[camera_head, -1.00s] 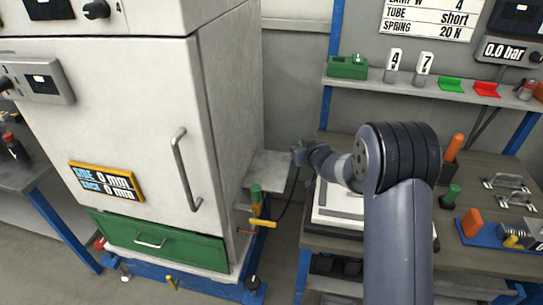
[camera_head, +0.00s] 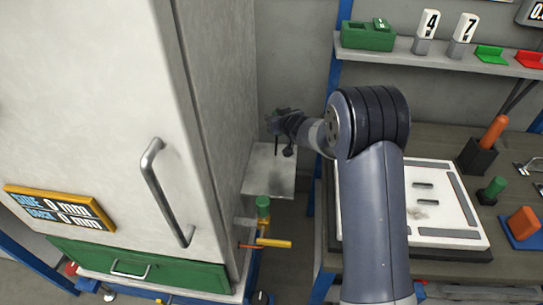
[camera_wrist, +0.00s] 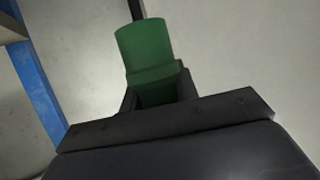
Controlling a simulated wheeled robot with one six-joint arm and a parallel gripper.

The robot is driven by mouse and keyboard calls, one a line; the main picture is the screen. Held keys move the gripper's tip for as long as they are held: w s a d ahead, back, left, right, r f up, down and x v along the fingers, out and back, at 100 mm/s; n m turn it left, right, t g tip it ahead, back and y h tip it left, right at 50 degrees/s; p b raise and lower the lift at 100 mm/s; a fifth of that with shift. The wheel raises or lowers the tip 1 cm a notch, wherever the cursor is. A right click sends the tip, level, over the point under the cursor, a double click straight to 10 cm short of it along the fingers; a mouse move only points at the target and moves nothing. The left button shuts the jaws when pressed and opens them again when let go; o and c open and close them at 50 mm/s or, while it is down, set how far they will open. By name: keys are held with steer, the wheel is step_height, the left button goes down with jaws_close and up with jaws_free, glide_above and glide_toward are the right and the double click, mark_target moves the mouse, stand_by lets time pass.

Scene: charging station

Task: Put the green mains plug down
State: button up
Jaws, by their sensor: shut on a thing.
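The green mains plug (camera_wrist: 147,48) is in the wrist view, held between the two dark fingers of my gripper (camera_wrist: 157,92). A dark cord shows at the plug's far end. In the head view my gripper (camera_head: 284,124) is to the right of the white cabinet, over or behind the back part of a small grey shelf (camera_head: 278,178). I cannot tell its height above the shelf. The plug itself is not clear in the head view, where the gripper looks dark.
The white cabinet (camera_head: 95,90) with its handle (camera_head: 163,190) stands close on the left. A green-topped post (camera_head: 263,208) and a yellow lever (camera_head: 272,242) stick out by the shelf's front. A workbench with a white board (camera_head: 435,205) is on the right.

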steer(key=f, duration=0.3)
steer(key=f+b, duration=0.1)
steer(key=f, duration=0.3)
steer(key=f+b, duration=0.1)
steer(key=f, duration=0.3)
steer(key=shift+w+a, duration=0.2)
steer(key=shift+w, duration=0.2)
steer(key=shift+f, duration=0.1)
steer(key=shift+f+b, duration=0.2)
steer(key=shift+b, duration=0.15)
steer(key=o, duration=1.1)
steer(key=shift+r, duration=0.1)
steer(key=shift+r, duration=0.1)
steer(key=shift+s+r, duration=0.1)
steer(key=v, duration=1.2)
steer(key=shift+b, duration=0.3)
